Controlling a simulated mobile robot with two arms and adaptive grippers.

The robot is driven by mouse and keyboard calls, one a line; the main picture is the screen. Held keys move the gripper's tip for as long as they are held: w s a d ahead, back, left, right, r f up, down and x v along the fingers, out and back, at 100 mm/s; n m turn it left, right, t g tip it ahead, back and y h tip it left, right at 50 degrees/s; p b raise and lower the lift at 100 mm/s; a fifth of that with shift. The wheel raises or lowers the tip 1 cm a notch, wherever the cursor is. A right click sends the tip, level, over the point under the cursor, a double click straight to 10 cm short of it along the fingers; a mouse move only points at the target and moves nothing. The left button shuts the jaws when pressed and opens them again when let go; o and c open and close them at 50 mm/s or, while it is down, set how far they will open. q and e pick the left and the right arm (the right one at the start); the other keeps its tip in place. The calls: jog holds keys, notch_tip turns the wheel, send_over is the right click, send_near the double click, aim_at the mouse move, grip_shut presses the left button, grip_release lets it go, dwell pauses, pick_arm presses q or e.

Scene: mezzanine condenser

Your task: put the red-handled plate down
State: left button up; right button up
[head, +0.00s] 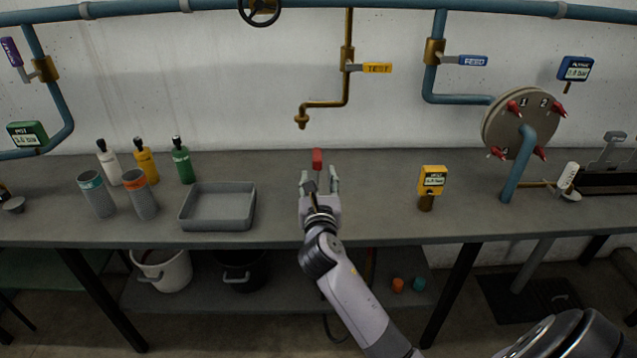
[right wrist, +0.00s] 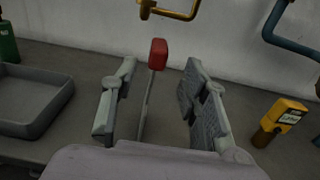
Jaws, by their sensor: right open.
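The red-handled plate shows as a red handle (head: 317,158) with a thin grey metal part below it, at the middle of the bench. In the right wrist view its red handle (right wrist: 158,54) points away from me, and the thin grey part (right wrist: 146,105) is seen nearly edge-on. My right gripper (head: 319,182) is open, with a finger on each side of the thin part. In the right wrist view the fingers (right wrist: 158,105) stand apart, with a clear gap on the right side. Whether the plate touches the bench is hard to tell. My left gripper is not in view.
A grey tray (head: 187,214) lies left of the gripper, with bottles and grey cups beyond. A yellow gauge (head: 432,180) stands to the right. A brass pipe outlet (head: 301,120) hangs above the back. The bench (head: 380,210) is clear between gripper and gauge.

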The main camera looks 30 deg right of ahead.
jog(key=s+a+f+m+y, duration=0.2)
jog(key=a+f+m+y, duration=0.2)
jog(key=a+f+m, duration=0.3)
jog(key=s+a+f+m+y, duration=0.25)
jog(key=a+f+m, duration=0.2)
jog(key=f, duration=0.45)
jog(key=s+a+f+m+g+y, duration=0.1)
jog(key=s+a+f+m+g, duration=0.3)
jog(key=f, duration=0.8)
jog(key=s+d+f+m+g+y, duration=0.15)
jog(key=s+f, duration=0.35)
jog(key=f, duration=0.6)
jog(key=s+f+m+g, duration=0.5)
jog(key=s+f+m, duration=0.1)
jog(key=s+f, duration=1.2)
jog(key=s+f+m+g, duration=0.2)
jog(key=s+f, duration=0.1)
jog(key=s, duration=0.7)
jog(key=s+d+f+m+g, duration=0.1)
jog(key=s+f+m+g, duration=0.1)
jog(key=s, duration=0.9)
jog(key=shift+f, duration=0.45)
